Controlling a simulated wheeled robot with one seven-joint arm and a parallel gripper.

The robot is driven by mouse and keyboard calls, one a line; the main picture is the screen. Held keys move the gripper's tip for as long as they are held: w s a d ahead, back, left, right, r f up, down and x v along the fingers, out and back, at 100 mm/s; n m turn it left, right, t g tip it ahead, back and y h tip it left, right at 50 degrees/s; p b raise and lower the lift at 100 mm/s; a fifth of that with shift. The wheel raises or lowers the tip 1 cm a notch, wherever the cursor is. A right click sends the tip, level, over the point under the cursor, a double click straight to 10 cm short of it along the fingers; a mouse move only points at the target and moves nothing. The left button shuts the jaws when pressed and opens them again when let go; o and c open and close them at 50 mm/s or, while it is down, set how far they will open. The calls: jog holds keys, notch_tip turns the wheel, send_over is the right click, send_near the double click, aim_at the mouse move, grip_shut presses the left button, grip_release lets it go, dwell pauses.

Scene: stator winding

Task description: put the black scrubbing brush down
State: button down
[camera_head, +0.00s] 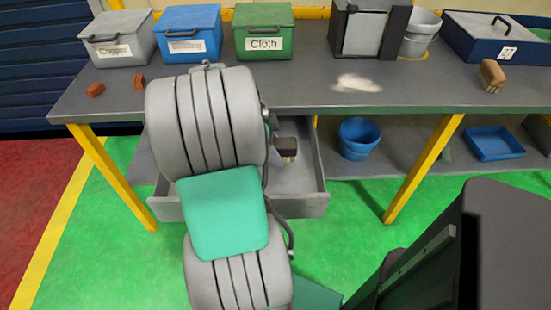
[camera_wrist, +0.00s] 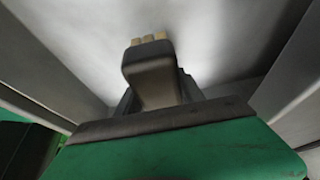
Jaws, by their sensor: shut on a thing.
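The black scrubbing brush (camera_head: 286,146) with tan bristles is over or in the open grey drawer (camera_head: 312,201) under the workbench. In the wrist view the brush (camera_wrist: 150,73) is between the dark fingers of my gripper (camera_wrist: 158,98), its bristle tufts pointing away toward the grey drawer surface. My gripper is shut on it. In the head view my arm hides most of the gripper and part of the drawer. I cannot tell whether the brush touches the drawer bottom.
Drawer walls (camera_wrist: 290,70) rise on both sides of my gripper. The workbench (camera_head: 300,88) is above, carrying labelled bins, including the green Cloth bin (camera_head: 263,30), and a brown brush (camera_head: 491,76). A blue bucket (camera_head: 358,138) stands on the lower shelf, right of the drawer.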

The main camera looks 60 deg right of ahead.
notch_tip(320, 180, down, 3)
jog(key=shift+w+f, duration=0.1)
jog(key=shift+a+f+b, duration=0.2)
jog(key=shift+f+b, duration=0.55)
jog(key=shift+b, duration=0.05)
jog(key=c, duration=0.7)
grip_release()
jog(key=shift+s+a+f, duration=0.15)
jog(key=shift+s+f, duration=0.05)
jog(key=shift+r+p, duration=0.4)
jog(key=p+v, duration=0.1)
jog(key=v, duration=0.3)
jog(key=p+v, duration=0.1)
jog(key=v, duration=0.3)
jog(key=p+v, duration=0.1)
jog(key=v, duration=0.4)
jog(key=shift+d, duration=0.35)
jog(key=shift+r, duration=0.1)
